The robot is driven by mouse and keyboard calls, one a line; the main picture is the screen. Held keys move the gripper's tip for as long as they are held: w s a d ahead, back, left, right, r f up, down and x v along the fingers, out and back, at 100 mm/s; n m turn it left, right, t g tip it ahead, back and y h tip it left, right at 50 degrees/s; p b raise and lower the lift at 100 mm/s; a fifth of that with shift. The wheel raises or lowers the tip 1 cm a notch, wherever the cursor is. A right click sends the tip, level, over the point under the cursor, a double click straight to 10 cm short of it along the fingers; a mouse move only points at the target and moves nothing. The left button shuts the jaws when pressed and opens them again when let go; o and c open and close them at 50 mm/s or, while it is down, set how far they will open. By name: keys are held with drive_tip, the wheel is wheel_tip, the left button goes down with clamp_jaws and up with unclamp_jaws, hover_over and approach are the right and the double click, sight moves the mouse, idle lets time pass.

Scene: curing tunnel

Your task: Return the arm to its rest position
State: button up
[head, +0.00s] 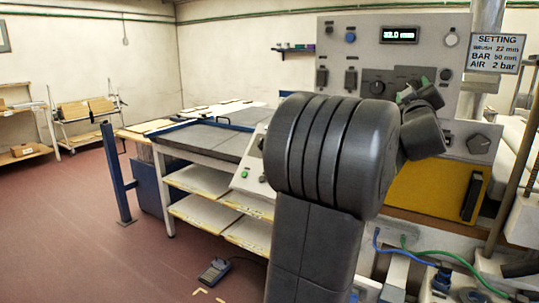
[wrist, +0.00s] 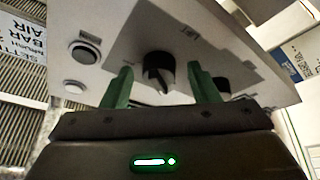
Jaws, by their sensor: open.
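My arm (head: 312,150) fills the middle of the head view, bent in front of a grey control panel (head: 340,38). My gripper (wrist: 159,68) shows in the wrist view with two green fingers spread apart and nothing held. A black knob (wrist: 157,73) on the panel appears between the fingers, with a gap on each side. I cannot tell how far the fingertips are from the panel face. In the head view the gripper is mostly hidden behind my arm; only a bit of green shows.
The panel carries a lit display (head: 398,35), a black knob (head: 480,143) and several buttons. A settings sign (head: 495,54) hangs at right. A table with shelves (head: 200,180) stands left of my arm. A foot pedal (head: 214,271) lies on the floor; open floor extends left.

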drive_tip(key=s+a+f+m+g+h+p, duration=0.3)
drive_tip(key=s+a+m+h+p, duration=0.4)
drive_tip(key=m, duration=0.8)
drive_tip(key=shift+s+a+f+g, duration=0.15)
drive_tip(key=shift+s+f+g, duration=0.2)
drive_tip(key=shift+f, duration=0.2)
idle(0.4)
drive_tip(key=shift+p, duration=0.3)
